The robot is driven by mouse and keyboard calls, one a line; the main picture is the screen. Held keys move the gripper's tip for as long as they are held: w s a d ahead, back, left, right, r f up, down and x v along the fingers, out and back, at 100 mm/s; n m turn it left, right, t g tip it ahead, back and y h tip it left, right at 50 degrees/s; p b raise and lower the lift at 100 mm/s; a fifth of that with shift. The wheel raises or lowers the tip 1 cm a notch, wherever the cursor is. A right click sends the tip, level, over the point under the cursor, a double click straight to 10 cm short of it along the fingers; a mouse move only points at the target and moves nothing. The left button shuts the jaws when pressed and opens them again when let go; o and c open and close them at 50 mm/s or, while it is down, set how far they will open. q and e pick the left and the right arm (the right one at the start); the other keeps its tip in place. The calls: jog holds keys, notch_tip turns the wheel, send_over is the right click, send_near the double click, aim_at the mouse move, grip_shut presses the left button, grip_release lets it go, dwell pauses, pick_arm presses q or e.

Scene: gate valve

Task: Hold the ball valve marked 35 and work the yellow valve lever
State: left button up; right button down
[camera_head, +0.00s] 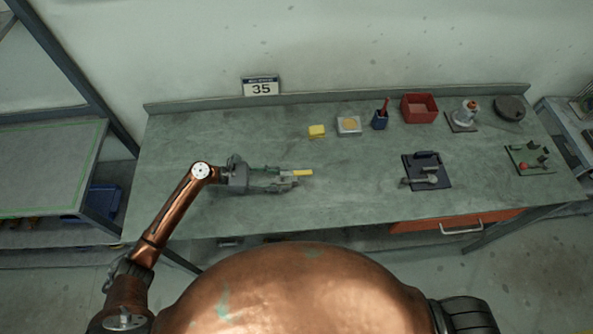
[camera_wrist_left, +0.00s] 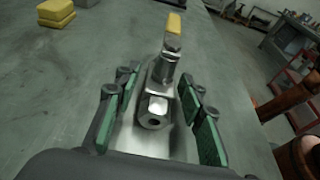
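The ball valve (camera_wrist_left: 157,96) is a bare metal body with a hex end facing me and a stem on top, in the left wrist view. Its yellow lever (camera_wrist_left: 174,24) points away at the far end, and the lever also shows in the head view (camera_head: 303,172). The sign marked 35 (camera_head: 261,87) is at the back edge of the bench above it. My left gripper (camera_head: 291,181) is open around the valve. Its green-padded fingers stand on either side of the body, with gaps visible in the left wrist view. My right gripper is not in view.
The grey bench (camera_head: 200,122) is clear left of my left arm. Behind the valve are a yellow block (camera_head: 317,131), a light square box (camera_head: 349,125) and a red bin (camera_head: 419,107). A dark plate with a clamp-like fixture (camera_head: 427,171) lies to the right.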

pick_arm(q)
grip_shut()
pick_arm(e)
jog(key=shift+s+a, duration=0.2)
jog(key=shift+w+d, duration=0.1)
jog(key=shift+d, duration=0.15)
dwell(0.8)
